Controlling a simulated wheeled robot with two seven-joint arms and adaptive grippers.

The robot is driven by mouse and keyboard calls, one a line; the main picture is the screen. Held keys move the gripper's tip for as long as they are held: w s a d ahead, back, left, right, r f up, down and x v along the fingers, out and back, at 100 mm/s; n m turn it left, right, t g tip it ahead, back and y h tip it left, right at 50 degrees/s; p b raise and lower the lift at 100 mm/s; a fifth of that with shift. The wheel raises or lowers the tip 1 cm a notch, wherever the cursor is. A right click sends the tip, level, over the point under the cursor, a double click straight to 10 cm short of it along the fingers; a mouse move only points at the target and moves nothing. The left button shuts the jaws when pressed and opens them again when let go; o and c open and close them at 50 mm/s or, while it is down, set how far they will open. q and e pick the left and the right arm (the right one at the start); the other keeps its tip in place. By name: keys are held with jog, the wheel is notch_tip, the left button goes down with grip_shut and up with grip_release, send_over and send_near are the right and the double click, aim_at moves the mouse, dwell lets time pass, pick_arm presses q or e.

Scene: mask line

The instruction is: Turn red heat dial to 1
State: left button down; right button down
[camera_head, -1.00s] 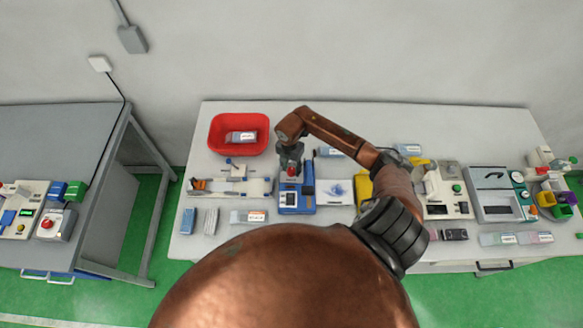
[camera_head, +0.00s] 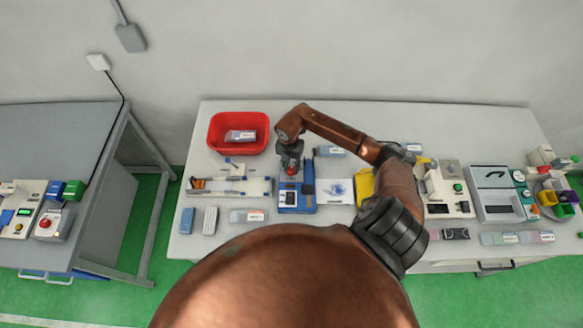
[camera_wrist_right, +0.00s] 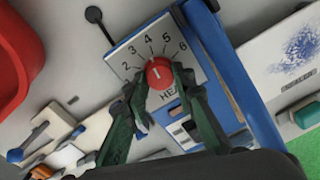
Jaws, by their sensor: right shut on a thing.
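The red heat dial (camera_wrist_right: 158,73) sits on a white plate (camera_wrist_right: 128,62) marked HEAT, with 2 to 6 showing around it. The 1 is not visible. A short white line on the dial runs roughly up and down in the wrist view; I cannot tell which end is the pointer. My right gripper (camera_wrist_right: 164,84) is shut on the dial, with a dark green finger on each side. In the head view the dial (camera_head: 291,171) shows just under the right gripper (camera_head: 290,166), on the blue machine (camera_head: 297,201). My left gripper is not in view.
A red bin (camera_head: 214,143) with a packet stands behind and left of the machine. A rail device (camera_head: 230,187) lies close on its left, and a white sheet (camera_head: 335,192) on its right. My right arm crosses over the table's middle right.

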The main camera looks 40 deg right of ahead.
jog(key=n+b, duration=0.3)
jog(key=n, duration=0.1)
jog(key=shift+d+f+n, duration=0.1)
jog(key=shift+f+n, duration=0.05)
jog(key=shift+n, duration=0.15)
jog(key=n+b, duration=0.3)
jog(key=shift+s+n, duration=0.1)
jog(key=shift+n, duration=0.2)
jog(key=n+b, duration=0.3)
jog(key=n, duration=0.1)
jog(key=shift+s+n+b, duration=0.1)
jog(key=shift+n+b, duration=1.4)
jog(key=shift+n, duration=0.5)
jog(key=c, duration=1.6)
grip_release()
jog(key=shift+t, duration=0.3)
